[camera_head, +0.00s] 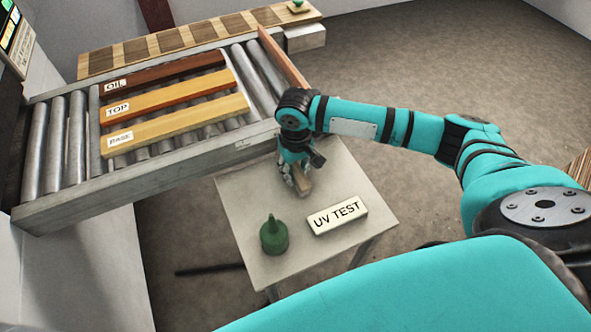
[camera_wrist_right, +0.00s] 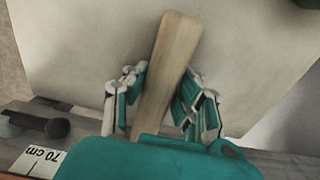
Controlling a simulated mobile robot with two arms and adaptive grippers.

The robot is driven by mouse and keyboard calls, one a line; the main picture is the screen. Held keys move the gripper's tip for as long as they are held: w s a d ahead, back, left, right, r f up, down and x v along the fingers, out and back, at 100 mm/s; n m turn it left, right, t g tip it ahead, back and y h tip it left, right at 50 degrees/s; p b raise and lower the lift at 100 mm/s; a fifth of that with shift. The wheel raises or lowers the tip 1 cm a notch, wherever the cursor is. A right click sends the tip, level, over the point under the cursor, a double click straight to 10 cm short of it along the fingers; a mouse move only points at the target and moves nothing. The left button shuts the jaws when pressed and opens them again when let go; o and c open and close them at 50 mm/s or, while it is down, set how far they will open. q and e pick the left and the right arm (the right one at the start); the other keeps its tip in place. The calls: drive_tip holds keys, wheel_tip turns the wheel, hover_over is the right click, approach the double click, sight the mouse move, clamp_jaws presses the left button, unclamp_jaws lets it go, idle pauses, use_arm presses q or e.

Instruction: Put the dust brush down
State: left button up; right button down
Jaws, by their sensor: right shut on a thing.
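The dust brush shows as a pale wooden handle (camera_wrist_right: 168,70) in the right wrist view. It lies between the two fingers of my right gripper (camera_wrist_right: 165,98), which is shut on it. In the head view the gripper (camera_head: 296,180) is low over the back part of the small white table (camera_head: 240,200), and a short piece of the brush (camera_head: 303,184) shows at the fingers. The rest of the brush is hidden by the gripper. I cannot tell whether the brush touches the tabletop. My left gripper is not in view.
On the table stand a green bottle (camera_head: 273,235) with a pointed top and a white UV TEST block (camera_head: 337,215). The roller conveyor (camera_head: 150,190) borders the table at the back left and carries boards labelled OIL (camera_head: 165,72), TOP (camera_head: 170,98) and BASE (camera_head: 180,124).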

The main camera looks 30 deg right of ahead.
sight(295, 169)
drive_tip(key=c, duration=1.5)
unclamp_jaws()
drive_tip(key=shift+f, duration=0.1)
drive_tip(key=shift+c, duration=0.2)
drive_tip(key=o, duration=0.4)
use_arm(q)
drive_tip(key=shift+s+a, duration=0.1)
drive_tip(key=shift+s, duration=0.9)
use_arm(e)
drive_tip(key=shift+o, duration=0.2)
drive_tip(key=shift+r, duration=0.25)
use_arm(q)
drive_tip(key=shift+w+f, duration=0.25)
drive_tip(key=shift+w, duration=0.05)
use_arm(e)
wheel_tip(295, 169, up, 12)
drive_tip(key=shift+f, duration=0.15)
